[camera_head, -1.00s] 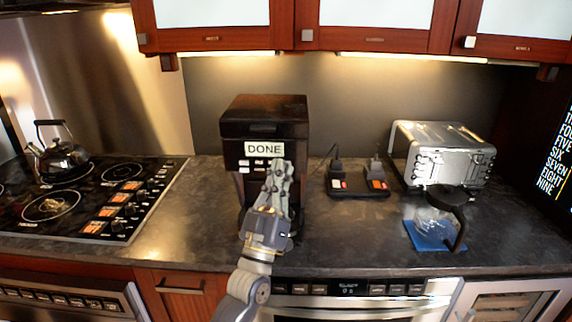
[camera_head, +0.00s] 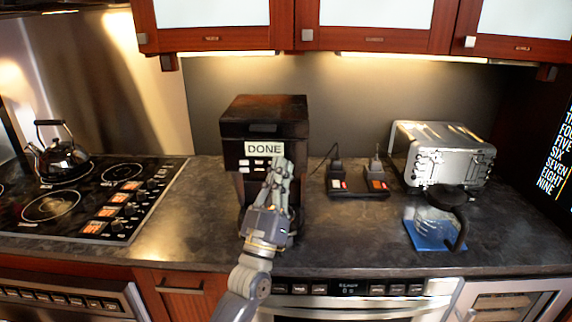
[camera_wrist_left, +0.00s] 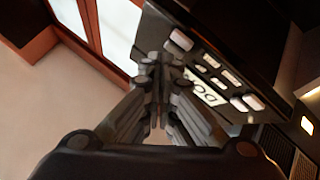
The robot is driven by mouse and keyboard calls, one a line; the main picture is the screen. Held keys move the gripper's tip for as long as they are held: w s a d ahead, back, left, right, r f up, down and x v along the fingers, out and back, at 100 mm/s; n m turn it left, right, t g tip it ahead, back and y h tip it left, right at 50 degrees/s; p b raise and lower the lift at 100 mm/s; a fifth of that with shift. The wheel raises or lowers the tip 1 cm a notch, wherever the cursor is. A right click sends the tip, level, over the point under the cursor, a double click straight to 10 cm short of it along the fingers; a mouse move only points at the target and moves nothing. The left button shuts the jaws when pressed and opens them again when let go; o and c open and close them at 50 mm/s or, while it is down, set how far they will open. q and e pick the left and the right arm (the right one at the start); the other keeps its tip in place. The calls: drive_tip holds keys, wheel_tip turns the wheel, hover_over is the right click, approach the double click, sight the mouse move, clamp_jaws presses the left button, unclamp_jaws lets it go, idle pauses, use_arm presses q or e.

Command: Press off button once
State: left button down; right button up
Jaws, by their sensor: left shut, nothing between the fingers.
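A black coffee machine (camera_head: 262,110) stands on the counter, with a white display reading DONE (camera_head: 264,148). Small pale buttons (camera_head: 250,164) sit in rows beneath the display; their labels are too small to read, so I cannot tell which is off. My left gripper (camera_head: 281,165) is shut and empty in front of the machine, its tips near the right end of the button rows and hiding part of them. In the left wrist view the shut fingertips (camera_wrist_left: 160,62) are beside the button panel (camera_wrist_left: 215,72); I cannot tell if they touch it. My right gripper is not in view.
A glass jug with a black handle (camera_head: 452,215) stands on a blue mat (camera_head: 428,240) at right. A stove with a kettle (camera_head: 62,160) is left. Upper cabinets (camera_head: 375,40) hang above.

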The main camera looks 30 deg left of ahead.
use_arm(q)
drive_tip(key=shift+w+a, duration=0.15)
drive_tip(key=shift+w, duration=0.05)
drive_tip(key=shift+s, duration=0.15)
idle(0.3)
drive_tip(key=shift+s+d, duration=0.4)
drive_tip(key=shift+s, duration=0.1)
drive_tip(key=shift+p, duration=0.3)
drive_tip(key=shift+s+d+p, duration=0.2)
drive_tip(key=shift+s+d, duration=0.25)
drive_tip(key=shift+s, duration=0.25)
drive_tip(key=shift+s+d+p, duration=0.2)
drive_tip(key=shift+s+d, duration=0.25)
drive_tip(key=shift+s, duration=0.3)
drive_tip(key=shift+s+d+p, duration=0.2)
drive_tip(key=shift+s+d, duration=0.25)
drive_tip(key=shift+s, duration=0.25)
